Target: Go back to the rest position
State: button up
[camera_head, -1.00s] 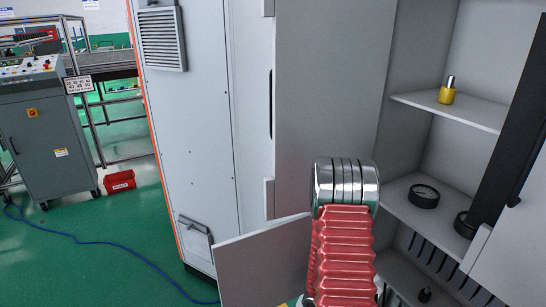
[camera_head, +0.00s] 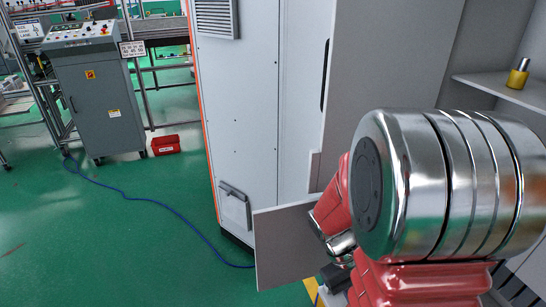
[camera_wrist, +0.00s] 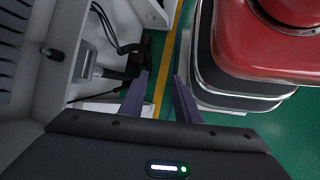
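My gripper (camera_wrist: 159,76) shows in the wrist view with its two dark purple fingers apart and nothing between them. It points down over the green floor and a yellow floor line. In the head view, my red arm with its polished metal joint is folded close to the camera at the right. It hides much of the open cabinet, and I cannot make out the gripper's fingers there.
An open grey cabinet (camera_head: 268,110) stands ahead, its low door panel (camera_head: 285,245) swung out. A yellow object (camera_head: 517,75) sits on its shelf (camera_head: 515,90). A control console (camera_head: 100,105), a red box (camera_head: 165,145) and a blue cable (camera_head: 165,205) are left, with open green floor.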

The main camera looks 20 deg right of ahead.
jog(key=w+a+r+t+y, duration=0.1)
jog(key=w+a+r+t, duration=0.1)
jog(key=a+r+t, duration=0.2)
jog(key=w+a+r+t+y, duration=0.1)
jog(key=w+a+r+t, duration=0.2)
jog(key=a+r, duration=0.6)
jog(key=w+a+r+n+t, duration=0.1)
jog(key=w+a+r+t, duration=0.2)
jog(key=a+r, duration=0.3)
jog(key=shift+a+r+t+y, duration=0.4)
jog(key=shift+a+t, duration=0.4)
jog(key=shift+a, duration=0.2)
jog(key=shift+s, duration=0.1)
